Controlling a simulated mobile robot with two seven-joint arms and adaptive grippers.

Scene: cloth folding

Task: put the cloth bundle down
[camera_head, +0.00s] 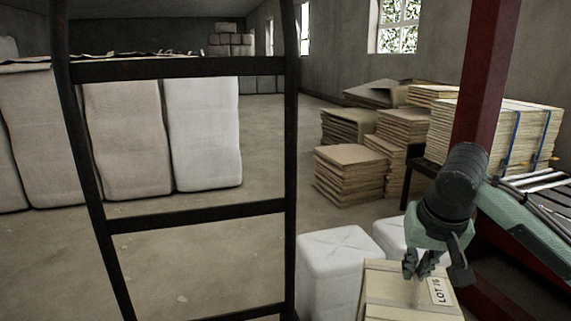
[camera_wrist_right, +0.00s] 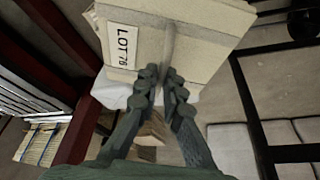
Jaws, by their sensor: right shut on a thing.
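The cloth bundle (camera_head: 385,292) is a beige block with darker straps and a white tag reading LOT 76, at the lower right of the head view. My right gripper (camera_head: 424,266) is above it, its fingers shut on the strap at its top. In the right wrist view the bundle (camera_wrist_right: 215,30) fills the top, with the fingertips of my right gripper (camera_wrist_right: 163,88) at its strap. The underside of the bundle is hidden, so I cannot tell what it touches. My left gripper is not in view.
White wrapped bales (camera_head: 335,262) stand right behind the bundle. A black metal frame (camera_head: 200,217) crosses the left foreground. A red post (camera_head: 487,75) and a roller table (camera_head: 545,195) are at right. Stacks of flat boards (camera_head: 350,175) stand farther back. Open floor (camera_head: 190,265) shows at left.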

